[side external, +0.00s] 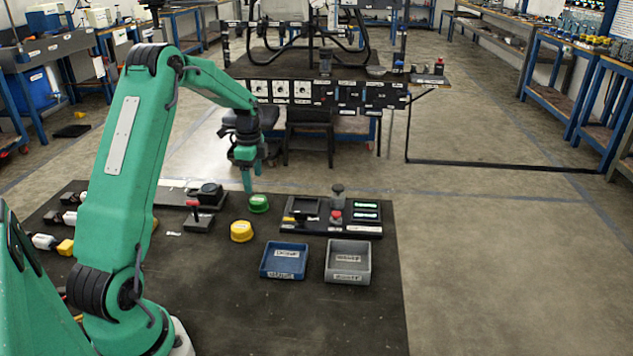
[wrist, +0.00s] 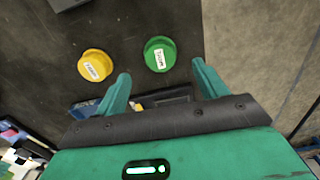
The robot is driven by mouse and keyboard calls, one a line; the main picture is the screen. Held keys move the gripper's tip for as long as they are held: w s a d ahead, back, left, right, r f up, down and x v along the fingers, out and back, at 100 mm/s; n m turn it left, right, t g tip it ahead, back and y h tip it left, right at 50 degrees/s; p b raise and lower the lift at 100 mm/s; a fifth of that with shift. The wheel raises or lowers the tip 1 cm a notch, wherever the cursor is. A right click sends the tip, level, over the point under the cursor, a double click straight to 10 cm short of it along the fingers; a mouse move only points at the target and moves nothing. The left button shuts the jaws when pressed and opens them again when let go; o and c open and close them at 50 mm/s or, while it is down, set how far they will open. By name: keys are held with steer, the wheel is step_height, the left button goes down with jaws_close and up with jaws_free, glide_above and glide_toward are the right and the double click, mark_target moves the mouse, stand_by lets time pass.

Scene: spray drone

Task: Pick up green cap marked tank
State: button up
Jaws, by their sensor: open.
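A round green cap (side external: 258,203) with a white label stands on the dark worktop; its lettering is too small to read surely. It also shows in the wrist view (wrist: 160,50), ahead of the gap between my fingers. My gripper (side external: 248,188) points down close to the green cap in the side view, slightly left of it in the picture. In the wrist view my gripper (wrist: 162,70) has its two fingers wide apart with nothing between them. I cannot tell the exact height of the fingertips above the worktop.
A yellow cap (side external: 241,231) stands close in front of the green one. A blue tray (side external: 284,260) and a grey tray (side external: 347,262) lie to the right. A black holder (side external: 330,228) with small parts is behind them. The front right of the worktop (side external: 330,318) is clear.

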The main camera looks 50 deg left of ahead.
mark_target(257, 199)
steer(key=shift+f, duration=1.15)
steer(key=shift+w+d+f, duration=0.1)
steer(key=shift+f, duration=1.2)
steer(key=shift+d+f, duration=0.1)
steer(key=shift+f, duration=1.2)
steer(key=c, duration=1.1)
steer(key=shift+r, duration=0.1)
